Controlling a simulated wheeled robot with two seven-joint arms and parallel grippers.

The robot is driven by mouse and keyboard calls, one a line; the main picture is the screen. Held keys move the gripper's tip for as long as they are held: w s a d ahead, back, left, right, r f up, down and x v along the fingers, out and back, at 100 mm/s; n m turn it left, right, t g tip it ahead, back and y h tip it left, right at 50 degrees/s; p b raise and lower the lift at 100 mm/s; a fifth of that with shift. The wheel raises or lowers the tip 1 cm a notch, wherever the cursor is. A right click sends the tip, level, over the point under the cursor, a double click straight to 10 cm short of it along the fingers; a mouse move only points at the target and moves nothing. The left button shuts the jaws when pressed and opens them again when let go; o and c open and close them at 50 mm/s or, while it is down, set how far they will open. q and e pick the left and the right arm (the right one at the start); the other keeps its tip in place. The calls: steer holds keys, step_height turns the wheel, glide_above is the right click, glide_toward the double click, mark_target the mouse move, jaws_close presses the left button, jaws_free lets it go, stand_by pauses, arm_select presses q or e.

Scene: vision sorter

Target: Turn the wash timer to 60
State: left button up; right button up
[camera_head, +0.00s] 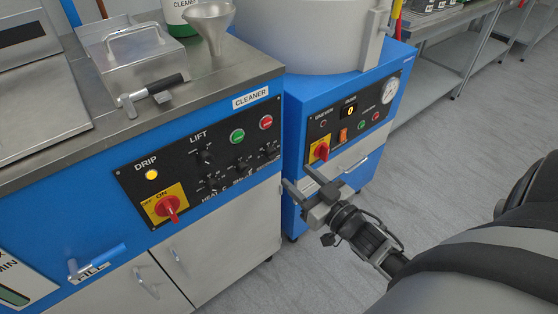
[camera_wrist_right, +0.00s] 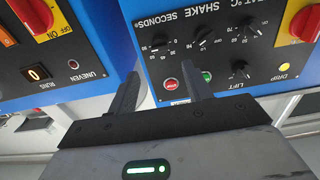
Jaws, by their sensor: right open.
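The black cleaner control panel (camera_head: 200,165) is on the front of the blue cabinet. I read no label saying wash. A black dial (camera_head: 268,152) at the panel's right end is labelled seconds. The same dial (camera_wrist_right: 158,45) appears upside down in the right wrist view, inside a small printed number scale; where its pointer sits is too small to tell. My right gripper (camera_head: 299,178) is open and empty, to the right of and below this dial in the head view. Its fingers (camera_wrist_right: 160,84) point towards the panel without touching the dial. My left gripper is not in view.
The panel also has other black dials (camera_head: 243,166), green and red buttons (camera_head: 237,137), a yellow drip lamp (camera_head: 151,174) and a red switch (camera_head: 167,206). A second blue machine (camera_head: 293,105) with its own red switch (camera_head: 322,150) stands close on the right. Open floor (camera_head: 440,170) lies farther right.

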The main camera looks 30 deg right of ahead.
mark_target(275, 157)
steer(key=w, duration=0.8)
steer(key=shift+w+a+b, duration=0.15)
steer(key=shift+a+b, duration=0.15)
steer(key=shift+a, duration=0.05)
steer(key=c, duration=1)
